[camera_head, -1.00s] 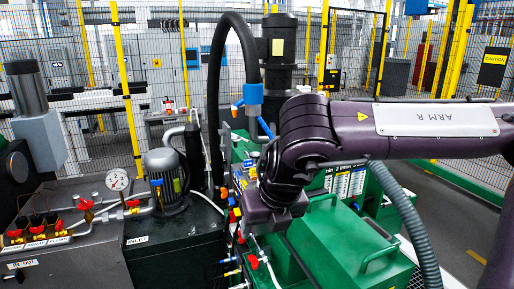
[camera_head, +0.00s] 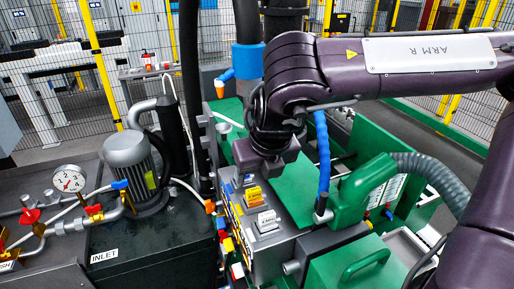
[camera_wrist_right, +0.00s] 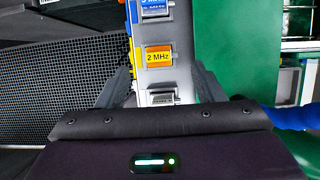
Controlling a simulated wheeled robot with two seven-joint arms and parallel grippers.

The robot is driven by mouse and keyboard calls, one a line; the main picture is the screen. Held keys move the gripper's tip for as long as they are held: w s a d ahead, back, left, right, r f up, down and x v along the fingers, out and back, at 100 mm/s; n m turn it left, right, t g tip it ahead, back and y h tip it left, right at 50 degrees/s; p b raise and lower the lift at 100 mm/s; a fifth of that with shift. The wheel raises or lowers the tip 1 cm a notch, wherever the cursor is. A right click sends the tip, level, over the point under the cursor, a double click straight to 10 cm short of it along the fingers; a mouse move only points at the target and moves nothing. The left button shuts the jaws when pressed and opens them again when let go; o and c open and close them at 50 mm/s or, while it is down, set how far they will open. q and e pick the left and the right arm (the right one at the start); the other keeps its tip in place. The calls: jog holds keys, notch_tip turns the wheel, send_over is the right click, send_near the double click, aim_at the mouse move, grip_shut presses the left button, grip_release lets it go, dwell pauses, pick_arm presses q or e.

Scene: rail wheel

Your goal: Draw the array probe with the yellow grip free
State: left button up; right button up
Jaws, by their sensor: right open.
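The yellow-gripped probe (camera_head: 252,195) sits in a grey rack (camera_head: 265,238) on the green machine in the head view. In the right wrist view, a yellow-orange block marked "2 MHz" (camera_wrist_right: 158,56) shows on the grey strip, beyond my fingertips. My right gripper (camera_head: 250,172) points down over the rack's far end, close to the yellow grip. In the wrist view its two fingers (camera_wrist_right: 160,88) are apart, one on each side of the strip, with nothing held. Its fingertips are mostly hidden in the head view. My left gripper is not in view.
A white-grey block (camera_head: 267,220) stands nearer than the yellow grip. A blue-marked block (camera_wrist_right: 157,10) is beyond it in the wrist view. A blue hose (camera_head: 322,150) rises right of the rack. A motor (camera_head: 127,150) and gauge (camera_head: 69,179) stand left.

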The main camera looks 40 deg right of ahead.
aim_at(253, 189)
notch_tip(253, 189, down, 2)
jog(key=shift+w+a+f+p, duration=0.1)
jog(key=shift+a+p, duration=0.05)
jog(key=shift+p, duration=0.45)
jog(key=x, duration=0.2)
jog(key=shift+w+f+p, duration=0.2)
jog(key=shift+f+p, duration=0.05)
jog(key=shift+p, duration=0.15)
jog(key=shift+x, duration=1.2)
jog(key=shift+w, duration=0.1)
jog(key=shift+c, duration=1.4)
jog(key=shift+r, duration=0.1)
jog(key=c, duration=0.7)
jog(key=shift+o, duration=1.3)
jog(key=c, duration=0.4)
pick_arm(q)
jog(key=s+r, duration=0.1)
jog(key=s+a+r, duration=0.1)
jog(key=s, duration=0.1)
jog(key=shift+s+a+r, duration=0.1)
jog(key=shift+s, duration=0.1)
pick_arm(e)
jog(key=shift+r, duration=0.1)
jog(key=shift+c, duration=0.3)
